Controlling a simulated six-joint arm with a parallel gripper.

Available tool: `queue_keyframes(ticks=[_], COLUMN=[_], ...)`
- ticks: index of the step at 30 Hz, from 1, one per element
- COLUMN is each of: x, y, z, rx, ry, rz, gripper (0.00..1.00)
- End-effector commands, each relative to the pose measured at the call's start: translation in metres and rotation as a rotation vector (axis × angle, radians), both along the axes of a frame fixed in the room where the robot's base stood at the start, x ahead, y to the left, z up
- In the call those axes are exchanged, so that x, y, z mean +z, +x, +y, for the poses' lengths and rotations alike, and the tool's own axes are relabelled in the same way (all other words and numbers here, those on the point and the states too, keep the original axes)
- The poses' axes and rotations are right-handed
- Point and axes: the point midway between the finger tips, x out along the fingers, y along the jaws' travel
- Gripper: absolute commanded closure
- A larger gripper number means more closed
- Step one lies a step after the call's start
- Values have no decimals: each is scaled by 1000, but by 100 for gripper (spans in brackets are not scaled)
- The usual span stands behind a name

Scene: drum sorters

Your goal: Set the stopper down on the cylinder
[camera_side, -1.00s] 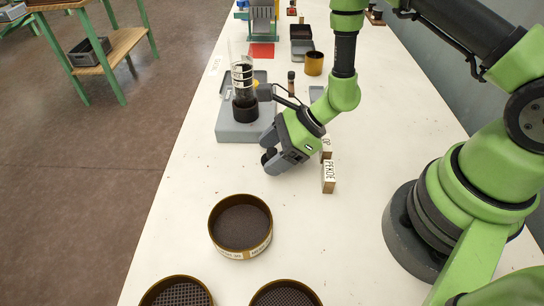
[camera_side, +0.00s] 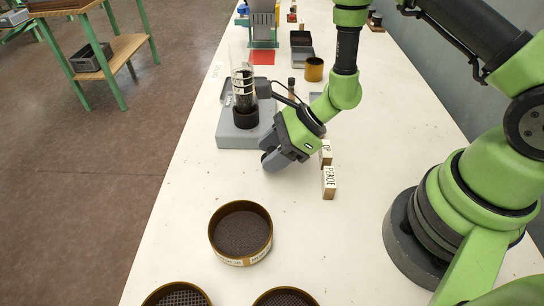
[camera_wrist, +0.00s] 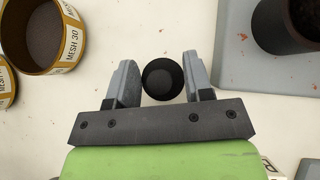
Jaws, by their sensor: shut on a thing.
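The black round stopper (camera_wrist: 163,78) sits between the fingers of my gripper (camera_wrist: 160,85) in the wrist view, and my gripper is shut on it. In the side view my gripper (camera_side: 273,160) is tilted down to the left, low over the table, just in front of the cylinder's base; its fingers largely hide the stopper there. The clear glass cylinder (camera_side: 242,77) stands upright in a black collar (camera_side: 246,118) on a grey base (camera_side: 236,136). The collar (camera_wrist: 286,25) shows at the right of the wrist view, apart from the stopper.
Mesh sieves stand at the front, one of them brown-rimmed (camera_side: 240,232). A PEKOE block (camera_side: 329,183) and another labelled block (camera_side: 325,153) stand right of my gripper. A brass cup (camera_side: 314,69) and trays are behind. The table's middle front right is clear.

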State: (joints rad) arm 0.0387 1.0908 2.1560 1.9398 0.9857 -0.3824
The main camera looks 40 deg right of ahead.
Motion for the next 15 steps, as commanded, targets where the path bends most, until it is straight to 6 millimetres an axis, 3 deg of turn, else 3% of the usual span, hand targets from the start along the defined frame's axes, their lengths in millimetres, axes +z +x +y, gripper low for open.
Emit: queue_keyframes(ticks=[9,15], x=[57,79], y=[0,1], z=[0,0], rx=[1,1], ry=[-1,1], rz=[-7,-5], gripper=[76,76])
